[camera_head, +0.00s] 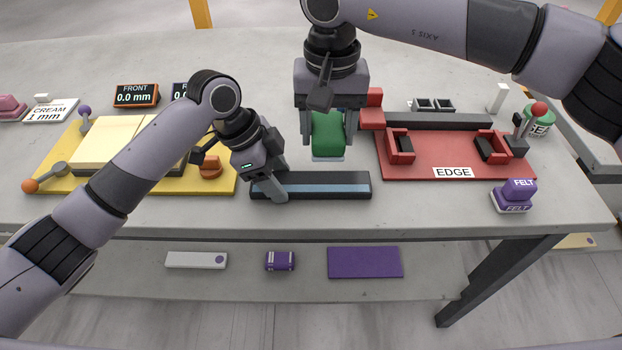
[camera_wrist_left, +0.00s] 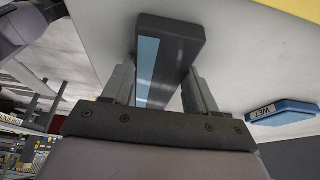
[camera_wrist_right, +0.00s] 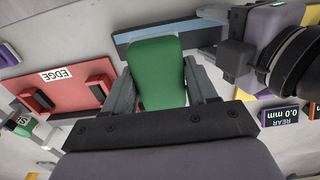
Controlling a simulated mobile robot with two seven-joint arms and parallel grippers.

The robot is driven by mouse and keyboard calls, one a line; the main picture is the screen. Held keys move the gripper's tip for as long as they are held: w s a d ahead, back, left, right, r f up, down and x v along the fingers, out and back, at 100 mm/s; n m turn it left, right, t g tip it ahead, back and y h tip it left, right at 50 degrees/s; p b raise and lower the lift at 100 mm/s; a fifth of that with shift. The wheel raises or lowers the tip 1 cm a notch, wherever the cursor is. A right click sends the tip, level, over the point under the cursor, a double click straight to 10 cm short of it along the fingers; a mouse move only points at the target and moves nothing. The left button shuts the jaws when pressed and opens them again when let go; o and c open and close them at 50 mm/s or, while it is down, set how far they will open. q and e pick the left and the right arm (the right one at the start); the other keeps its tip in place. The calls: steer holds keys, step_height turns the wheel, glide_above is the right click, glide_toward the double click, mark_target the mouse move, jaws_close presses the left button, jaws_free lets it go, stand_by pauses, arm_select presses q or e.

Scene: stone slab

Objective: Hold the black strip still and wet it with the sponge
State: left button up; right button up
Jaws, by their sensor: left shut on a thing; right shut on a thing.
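The black strip (camera_head: 345,187), with a pale blue band along it, lies flat near the front edge of the table. My left gripper (camera_head: 272,188) is shut across its left part; the left wrist view shows the strip (camera_wrist_left: 190,40) between the fingers (camera_wrist_left: 158,88). My right gripper (camera_head: 325,140) is shut on the green sponge (camera_head: 328,132), upright just behind the strip. The sponge (camera_wrist_right: 158,75) fills the jaws in the right wrist view. Its pale lower edge looks apart from the strip; its height above the table is unclear.
A blue block labelled WET (camera_wrist_left: 285,113) shows in the left wrist view. A yellow board (camera_head: 60,165) with a cream slab lies left, a red EDGE board (camera_head: 470,165) right. A purple FELT block (camera_head: 515,195) sits front right. Bare table lies along the front edge.

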steer(key=shift+c, duration=0.4)
glide_above(326, 182)
steer(key=shift+a+f, duration=0.15)
steer(key=shift+f, duration=3.5)
steer(key=shift+f, duration=1.05)
